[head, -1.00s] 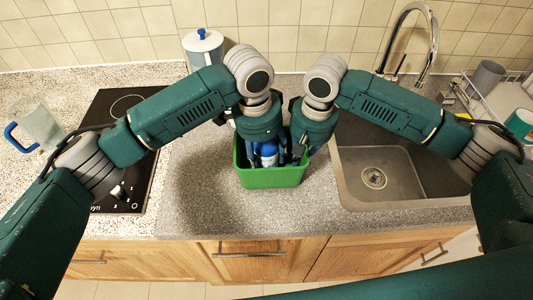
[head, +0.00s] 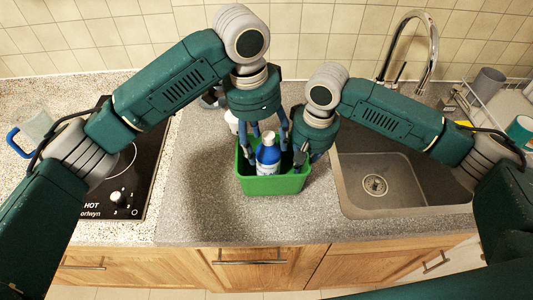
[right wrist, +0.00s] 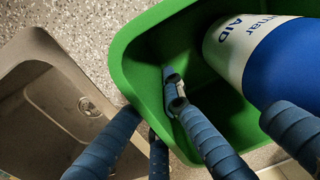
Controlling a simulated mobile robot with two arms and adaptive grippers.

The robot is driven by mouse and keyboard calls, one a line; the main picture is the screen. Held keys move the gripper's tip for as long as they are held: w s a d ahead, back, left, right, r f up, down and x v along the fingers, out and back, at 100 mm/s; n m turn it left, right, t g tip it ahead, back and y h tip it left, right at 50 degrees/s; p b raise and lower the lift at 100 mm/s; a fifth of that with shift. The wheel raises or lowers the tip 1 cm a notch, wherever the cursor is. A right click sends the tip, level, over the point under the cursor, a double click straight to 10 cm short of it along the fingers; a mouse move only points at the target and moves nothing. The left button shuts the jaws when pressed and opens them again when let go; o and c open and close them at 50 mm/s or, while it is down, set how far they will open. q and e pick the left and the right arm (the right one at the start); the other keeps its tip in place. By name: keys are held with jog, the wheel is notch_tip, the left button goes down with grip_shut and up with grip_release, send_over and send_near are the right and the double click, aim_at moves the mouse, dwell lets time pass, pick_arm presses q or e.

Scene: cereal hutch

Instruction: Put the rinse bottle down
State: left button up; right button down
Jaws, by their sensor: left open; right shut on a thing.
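My right gripper (head: 303,157) is at the caddy's right side. In the right wrist view its fingers lie on both sides of the green caddy wall (right wrist: 148,70), shut on it. The arms hide part of the caddy's back.
The sink basin (head: 375,183) with its tap (head: 432,45) is right of the caddy. A black hob (head: 125,190) lies to the left. A white object (head: 232,121) is partly hidden behind the caddy. Speckled counter (head: 200,195) is clear left of the caddy.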

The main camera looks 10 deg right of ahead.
pick_arm(q)
jog(key=shift+s+a+r, duration=0.1)
jog(key=shift+a+r, duration=0.1)
jog(key=shift+r, duration=1.55)
pick_arm(e)
jog(key=c, duration=1.8)
grip_release()
jog(key=shift+c, duration=0.2)
jog(key=shift+r, duration=0.15)
notch_tip(320, 180, up, 12)
jog(key=shift+d, duration=0.4)
